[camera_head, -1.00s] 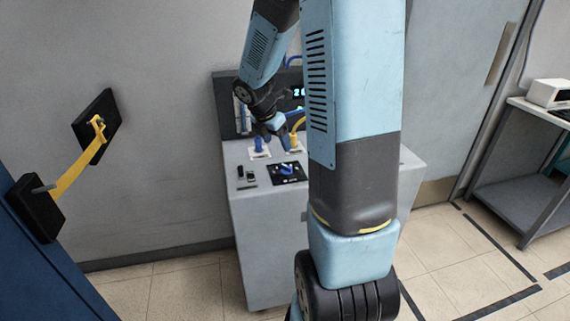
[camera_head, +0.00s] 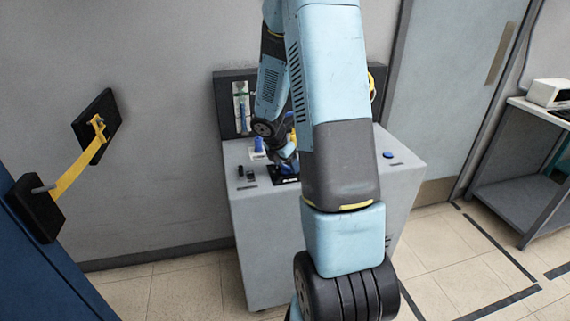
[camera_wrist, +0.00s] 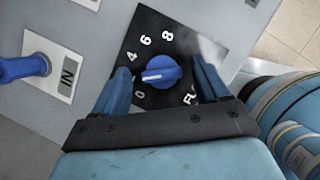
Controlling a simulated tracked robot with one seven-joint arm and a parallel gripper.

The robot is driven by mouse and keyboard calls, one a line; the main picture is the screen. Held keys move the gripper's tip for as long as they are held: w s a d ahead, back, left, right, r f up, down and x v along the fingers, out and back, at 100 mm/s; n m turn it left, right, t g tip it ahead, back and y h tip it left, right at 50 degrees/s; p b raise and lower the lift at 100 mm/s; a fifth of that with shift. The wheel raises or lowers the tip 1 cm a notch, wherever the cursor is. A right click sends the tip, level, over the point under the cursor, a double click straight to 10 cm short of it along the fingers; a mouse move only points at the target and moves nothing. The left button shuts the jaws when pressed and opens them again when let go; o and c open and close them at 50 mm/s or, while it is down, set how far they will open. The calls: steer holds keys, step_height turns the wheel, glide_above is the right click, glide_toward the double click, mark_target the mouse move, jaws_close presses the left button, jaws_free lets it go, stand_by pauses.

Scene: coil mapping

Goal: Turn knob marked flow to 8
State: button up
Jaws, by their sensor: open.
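The blue flow knob (camera_wrist: 162,72) sits on a black dial plate (camera_wrist: 150,28) in the wrist view. The plate shows 0, 4, 6, 8 and a partly hidden "FL..." label. The knob's white pointer points left, between 0 and 4; any mark there is covered by my left finger. My gripper (camera_wrist: 163,66) is open, its blue fingers on either side of the knob with visible gaps. In the head view my gripper (camera_head: 287,160) is over the black plate (camera_head: 285,181) on the grey console (camera_head: 262,225), and my arm hides much of it.
A blue fitting by an "IN" label (camera_wrist: 67,74) lies left of the dial in the wrist view. The console has black switches (camera_head: 245,172) at left and a blue button (camera_head: 388,155) at right. A dark upright panel (camera_head: 225,100) stands behind.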

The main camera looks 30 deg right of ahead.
steer(key=shift+c, duration=0.3)
steer(key=c, duration=0.9)
steer(key=shift+a, duration=0.15)
steer(key=shift+c, duration=0.5)
